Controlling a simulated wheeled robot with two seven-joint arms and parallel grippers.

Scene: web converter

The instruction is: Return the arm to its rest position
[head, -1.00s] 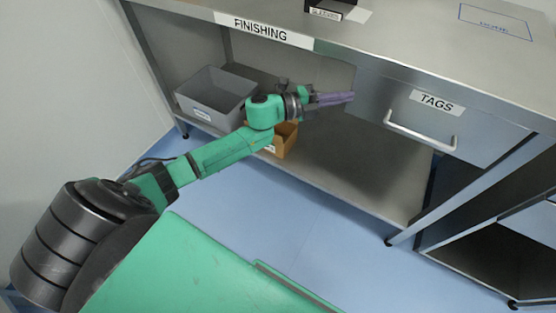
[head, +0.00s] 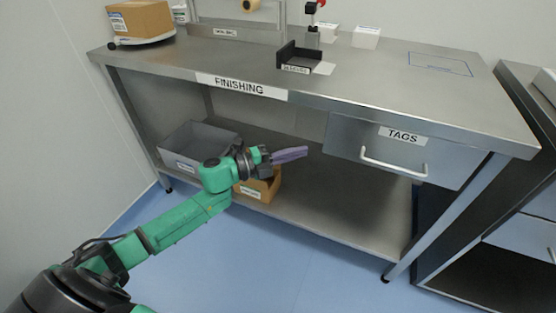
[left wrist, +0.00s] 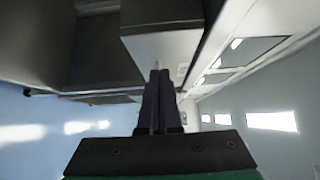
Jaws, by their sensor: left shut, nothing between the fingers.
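My left arm reaches in from the lower left in the head view, green with dark joints. My left gripper (head: 290,155) is shut and empty, its purple fingers pointing right. In the picture it lies in front of the bench's open space, left of the TAGS drawer (head: 392,160), which is closed. In the left wrist view the shut fingers (left wrist: 158,95) point toward the underside of grey furniture. My right gripper is not in view.
The FINISHING bench (head: 330,90) carries a cardboard box (head: 140,18) and a black tray (head: 297,60). On its lower shelf are a grey bin (head: 185,150) and an orange-brown bin (head: 262,190). Blue floor (head: 300,285) is open in front. Another bench stands at right.

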